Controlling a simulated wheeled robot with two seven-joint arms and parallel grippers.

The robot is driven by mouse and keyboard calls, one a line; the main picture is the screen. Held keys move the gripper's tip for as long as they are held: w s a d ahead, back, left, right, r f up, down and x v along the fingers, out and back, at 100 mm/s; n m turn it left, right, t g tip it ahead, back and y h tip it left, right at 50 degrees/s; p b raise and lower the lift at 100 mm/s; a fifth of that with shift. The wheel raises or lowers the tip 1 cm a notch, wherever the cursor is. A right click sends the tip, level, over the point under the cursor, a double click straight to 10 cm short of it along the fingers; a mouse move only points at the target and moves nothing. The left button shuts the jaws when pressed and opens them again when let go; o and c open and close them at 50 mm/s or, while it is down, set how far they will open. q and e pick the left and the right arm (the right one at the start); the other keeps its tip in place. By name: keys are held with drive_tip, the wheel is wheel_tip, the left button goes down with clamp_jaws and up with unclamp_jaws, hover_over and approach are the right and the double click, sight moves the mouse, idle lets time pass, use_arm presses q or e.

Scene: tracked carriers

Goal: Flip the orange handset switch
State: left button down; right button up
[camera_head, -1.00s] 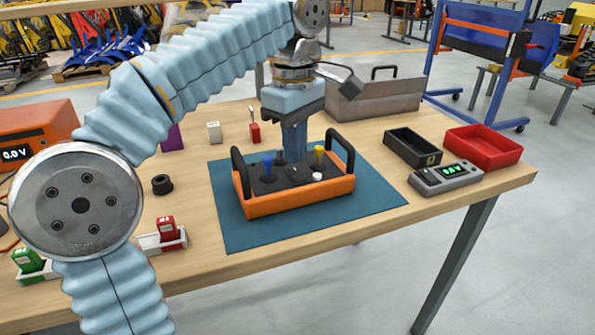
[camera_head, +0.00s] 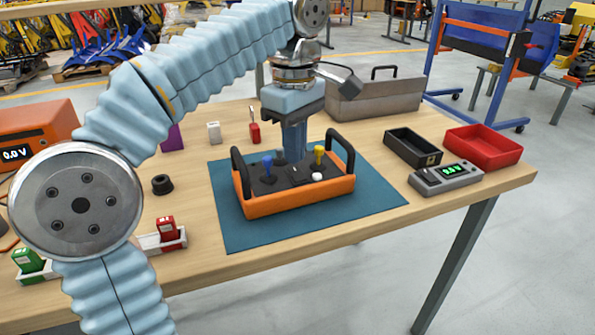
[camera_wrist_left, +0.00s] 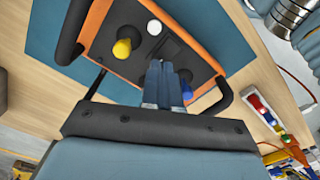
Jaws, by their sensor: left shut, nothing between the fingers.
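The orange handset (camera_head: 300,204) lies on a blue mat (camera_head: 236,228), with a black handle at each end. Its dark top carries a blue lever (camera_head: 267,165), a yellow lever (camera_head: 319,156) and a white button (camera_head: 316,177). My left gripper (camera_head: 296,156) points straight down over the back middle of the handset, between the two levers. In the left wrist view its fingers (camera_wrist_left: 163,68) are shut and empty, close to the handset's top. My right gripper is not in view.
To the right stand a black tray (camera_head: 412,147), a red bin (camera_head: 484,146) and a grey meter (camera_head: 446,176). A grey metal toolbox (camera_head: 372,98) stands behind. Small red and green blocks sit in white holders at the left. The mat is clear before the handset.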

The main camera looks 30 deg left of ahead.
sight(295, 168)
use_arm(q)
drive_tip(key=shift+f+b, duration=0.7)
drive_tip(key=shift+f, duration=0.25)
idle(0.4)
wheel_tip(295, 168, up, 5)
drive_tip(key=p, duration=0.5)
drive_tip(key=shift+r, duration=1.05)
